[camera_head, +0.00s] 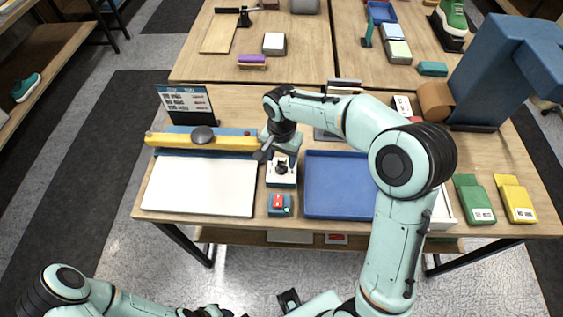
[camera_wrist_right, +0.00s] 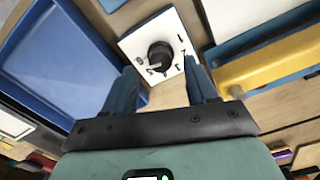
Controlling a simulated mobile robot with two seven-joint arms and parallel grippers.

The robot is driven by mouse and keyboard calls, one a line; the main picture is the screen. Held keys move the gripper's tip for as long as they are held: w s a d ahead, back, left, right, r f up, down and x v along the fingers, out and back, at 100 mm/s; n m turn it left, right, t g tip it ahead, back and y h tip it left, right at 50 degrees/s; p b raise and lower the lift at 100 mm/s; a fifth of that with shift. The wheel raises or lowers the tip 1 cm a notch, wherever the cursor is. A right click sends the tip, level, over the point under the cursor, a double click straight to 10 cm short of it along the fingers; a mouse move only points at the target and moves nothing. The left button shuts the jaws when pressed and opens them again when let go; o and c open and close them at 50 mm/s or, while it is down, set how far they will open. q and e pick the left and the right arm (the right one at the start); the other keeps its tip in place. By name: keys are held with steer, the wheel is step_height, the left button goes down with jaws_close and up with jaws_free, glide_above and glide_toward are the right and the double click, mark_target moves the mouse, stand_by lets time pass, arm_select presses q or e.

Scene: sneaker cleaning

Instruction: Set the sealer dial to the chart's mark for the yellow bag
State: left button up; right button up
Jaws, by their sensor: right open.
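The sealer dial, a black knob (camera_head: 281,167) on a white panel (camera_head: 283,182), is right of the sealer. In the right wrist view the knob (camera_wrist_right: 160,56) lies just beyond and between my fingertips; its exact setting is unclear. My right gripper (camera_wrist_right: 161,76) is open and empty; in the head view it (camera_head: 270,153) is at the panel, partly hidden by my wrist. The chart (camera_head: 186,102) stands behind the sealer, its text too small to read. The yellow bag (camera_head: 515,202) lies at the table's right. My left gripper (camera_head: 289,300) shows only partly at the bottom edge.
The sealer's yellow bar (camera_head: 225,143) and white plate (camera_head: 199,187) are left of the panel. A green bag (camera_head: 474,200) lies beside the yellow one.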

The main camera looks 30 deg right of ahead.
mark_target(282, 164)
arm_select(q)
steer(key=shift+f, duration=0.1)
arm_select(e)
steer(key=shift+f, duration=1.55)
steer(key=shift+c, duration=0.3)
steer(key=c, duration=1)
